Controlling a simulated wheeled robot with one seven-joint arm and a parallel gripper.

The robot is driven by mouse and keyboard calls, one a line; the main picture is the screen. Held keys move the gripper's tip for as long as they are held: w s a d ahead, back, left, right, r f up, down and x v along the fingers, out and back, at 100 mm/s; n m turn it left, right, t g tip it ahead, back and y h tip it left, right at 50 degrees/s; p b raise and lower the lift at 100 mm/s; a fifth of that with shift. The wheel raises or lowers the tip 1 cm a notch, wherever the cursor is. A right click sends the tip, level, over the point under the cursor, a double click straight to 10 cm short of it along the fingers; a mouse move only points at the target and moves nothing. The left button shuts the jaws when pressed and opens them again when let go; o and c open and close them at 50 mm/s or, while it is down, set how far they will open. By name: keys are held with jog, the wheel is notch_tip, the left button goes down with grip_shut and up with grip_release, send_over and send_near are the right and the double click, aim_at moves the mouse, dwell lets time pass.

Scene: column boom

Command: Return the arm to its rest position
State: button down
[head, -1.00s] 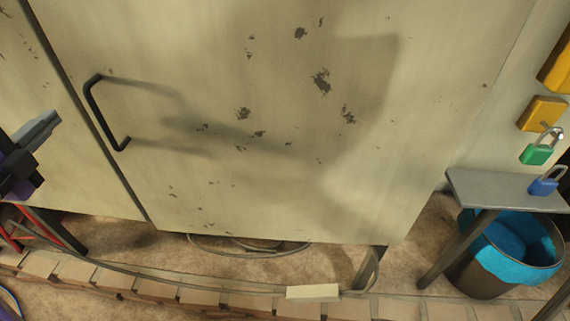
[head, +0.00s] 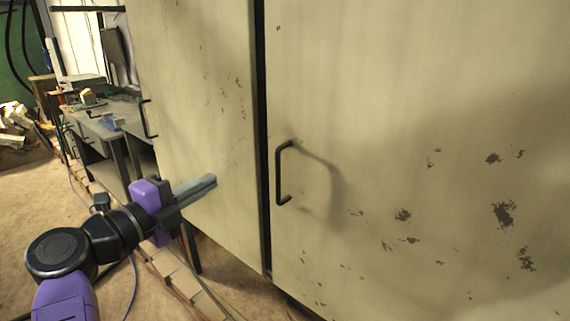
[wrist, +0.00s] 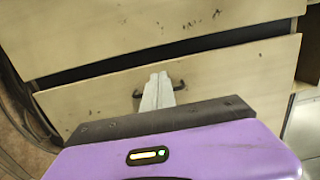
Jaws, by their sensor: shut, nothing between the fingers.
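My gripper (head: 203,186) is at the end of my purple and black arm, left of centre in the head view. Its two grey fingers lie together, shut and empty. They point toward the cream cabinet's left door (head: 200,110). In the wrist view the fingers (wrist: 158,84) overlap the black handle (wrist: 178,86) of a door in the picture. I cannot tell whether they touch it; in the head view the fingers appear well apart from both handles.
The cabinet's right door (head: 400,130) has a black handle (head: 280,172) and chipped paint. A dark gap runs between the doors. A cluttered workbench (head: 110,125) stands at the back left. A brick edging (head: 180,280) runs along the floor. Open floor (head: 30,205) lies at the left.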

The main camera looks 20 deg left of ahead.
notch_tip(320, 180, up, 8)
jog(key=t+y, duration=0.1)
jog(key=t, duration=0.3)
jog(key=s+d+n+t, duration=0.1)
jog(key=d+n+t, duration=0.2)
jog(key=d, duration=0.2)
jog(key=s+d+f+n+g+y+p, duration=0.1)
jog(key=s+d+f+n+y, duration=0.25)
jog(key=d+f+n, duration=0.4)
jog(key=s+d+f+n+g+y, duration=0.1)
jog(key=s+d+f+n+y, duration=0.3)
jog(key=d, duration=0.6)
jog(key=s+d+f+n+y+p, duration=0.1)
jog(key=s+d+f+n+y, duration=0.2)
jog(key=d+f+n+y, duration=0.35)
jog(key=s+d+f+g+h, duration=0.2)
jog(key=s+d+f+h, duration=0.1)
jog(key=s+d, duration=0.5)
jog(key=s+d+f+g+h+p, duration=0.1)
jog(key=s+d+f+g+h, duration=0.2)
jog(key=s+d, duration=0.5)
jog(key=s+d+f+g+h, duration=0.2)
jog(key=s+d+h, duration=0.3)
jog(key=s, duration=0.6)
jog(key=d+f, duration=0.1)
jog(key=d, duration=0.1)
jog(key=shift+s+d+f+g+p, duration=0.2)
jog(key=shift+d+g+p, duration=0.1)
jog(key=shift+d+g, duration=0.1)
